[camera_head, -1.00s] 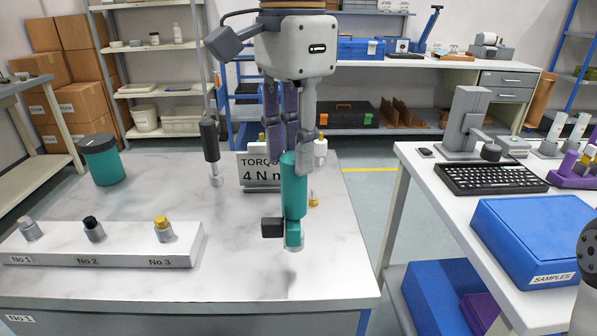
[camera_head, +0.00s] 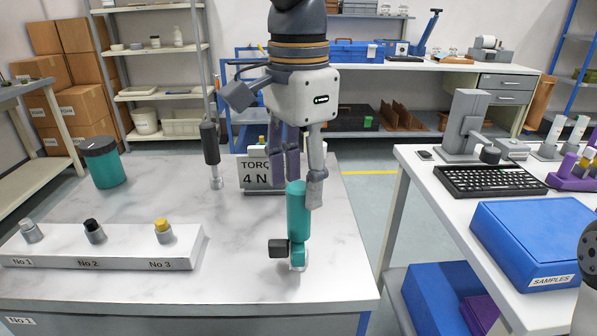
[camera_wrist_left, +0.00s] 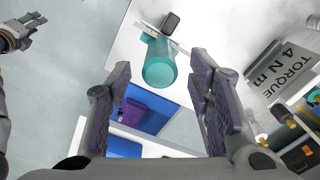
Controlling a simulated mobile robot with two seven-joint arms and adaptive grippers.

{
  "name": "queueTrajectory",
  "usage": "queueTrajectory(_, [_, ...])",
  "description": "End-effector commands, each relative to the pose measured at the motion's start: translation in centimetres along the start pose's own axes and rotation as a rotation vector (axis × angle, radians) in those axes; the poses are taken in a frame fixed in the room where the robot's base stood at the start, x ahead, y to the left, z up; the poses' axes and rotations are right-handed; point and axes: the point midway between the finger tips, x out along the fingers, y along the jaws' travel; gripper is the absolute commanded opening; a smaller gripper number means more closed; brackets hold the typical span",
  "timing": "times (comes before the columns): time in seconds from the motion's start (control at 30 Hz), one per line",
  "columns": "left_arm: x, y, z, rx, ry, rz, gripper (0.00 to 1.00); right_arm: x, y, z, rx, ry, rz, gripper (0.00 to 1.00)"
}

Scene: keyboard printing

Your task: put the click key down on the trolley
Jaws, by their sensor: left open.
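The click key, a teal tool with a black block at its side (camera_head: 297,212), stands upright near the front right of the white marble-topped trolley (camera_head: 235,275). Its lower end appears to touch the top. My left gripper (camera_head: 300,188) is open around its upper end, pointing down. In the left wrist view the key (camera_wrist_left: 160,62) shows between the two spread fingertips, with a gap on both sides. Part of a gripper, apparently my right one (camera_wrist_left: 22,36), shows at that view's left edge; its opening is unclear.
A numbered rack (camera_head: 120,257) with several sockets lies front left. A "TORQUE 4 N m" sign (camera_head: 258,174), a black-handled tool (camera_head: 210,150) and a teal canister (camera_head: 103,163) stand farther back. A table with a blue samples box (camera_head: 530,240) is at the right.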

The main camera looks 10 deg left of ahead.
Motion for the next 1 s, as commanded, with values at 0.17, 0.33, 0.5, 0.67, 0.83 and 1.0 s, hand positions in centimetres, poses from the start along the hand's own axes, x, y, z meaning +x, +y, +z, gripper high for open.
queueTrajectory(0.17, [-1.8,-0.1,-0.1,-0.003,0.003,-0.003,0.47,0.1,0.0,0.1,0.000,-0.003,0.000,0.40])
queueTrajectory(0.33, [-6.3,-0.1,-0.1,-0.002,0.004,-0.003,0.47,0.3,0.0,0.3,0.000,-0.013,0.000,0.40])
queueTrajectory(0.5, [-10.2,-0.1,-0.2,-0.002,0.002,0.000,0.47,0.7,0.0,0.6,0.000,-0.025,0.001,0.40])
queueTrajectory(0.67, [-12.0,-0.1,-0.1,-0.001,-0.001,0.001,0.47,0.8,0.0,0.7,0.000,-0.029,0.001,0.40])
queueTrajectory(0.83, [-12.4,0.0,0.0,0.000,-0.001,0.001,0.47,0.8,0.0,0.7,0.000,-0.029,0.001,0.40])
queueTrajectory(1.0, [-12.3,0.0,0.0,0.000,0.000,0.000,0.47,0.8,0.0,0.7,0.000,-0.028,0.001,0.40])
